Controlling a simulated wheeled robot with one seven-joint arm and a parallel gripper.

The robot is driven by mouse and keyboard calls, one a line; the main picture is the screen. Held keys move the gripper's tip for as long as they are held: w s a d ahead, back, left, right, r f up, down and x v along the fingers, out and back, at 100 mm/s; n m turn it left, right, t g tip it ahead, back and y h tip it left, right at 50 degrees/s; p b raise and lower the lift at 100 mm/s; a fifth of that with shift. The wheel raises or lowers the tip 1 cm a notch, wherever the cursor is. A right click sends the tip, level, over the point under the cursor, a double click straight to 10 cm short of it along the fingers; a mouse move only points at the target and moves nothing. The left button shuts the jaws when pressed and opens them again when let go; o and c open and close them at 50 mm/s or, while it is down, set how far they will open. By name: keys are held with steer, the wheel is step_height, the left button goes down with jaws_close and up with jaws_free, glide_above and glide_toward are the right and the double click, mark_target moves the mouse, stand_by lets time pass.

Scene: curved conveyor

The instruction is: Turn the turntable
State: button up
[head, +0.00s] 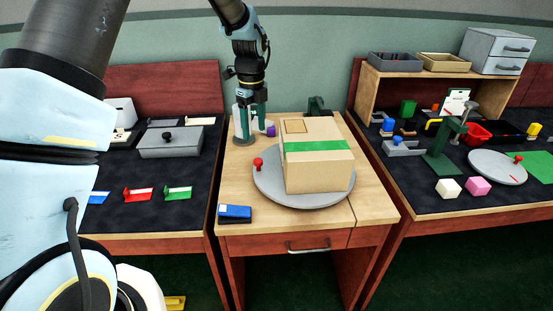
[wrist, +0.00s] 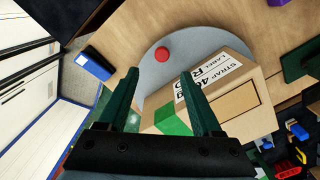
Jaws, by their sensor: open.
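The grey round turntable (head: 265,187) lies on the middle wooden table. A red knob (head: 258,162) stands near its left rim. A cardboard box (head: 318,172) with a green strap sits on the turntable and covers much of it. My gripper (head: 252,124) is open, fingers down, above the back left of the table behind the knob. In the wrist view, the turntable (wrist: 190,36) and its red knob (wrist: 162,54) show beyond the open fingertips (wrist: 159,76). The box (wrist: 232,88) lies partly behind my right finger. I see nothing between the fingers touching them.
A blue box (head: 235,213) lies at the table's front left corner. A purple block (head: 271,131) is near my gripper. The right table holds a second, smaller grey disc (head: 490,168), a green stand (head: 440,152) and small blocks. The left table holds a grey lidded box (head: 170,142).

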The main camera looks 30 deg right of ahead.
mark_target(258, 160)
steer(key=f+p, duration=0.1)
steer(key=f, duration=0.2)
steer(key=f+p, duration=0.1)
steer(key=f, duration=0.3)
steer(key=f+p, duration=0.1)
steer(key=f, duration=0.3)
steer(key=shift+s+d, duration=0.1)
steer(key=shift+d, duration=0.2)
steer(key=shift+c, duration=0.3)
jaws_close()
stand_by(0.6)
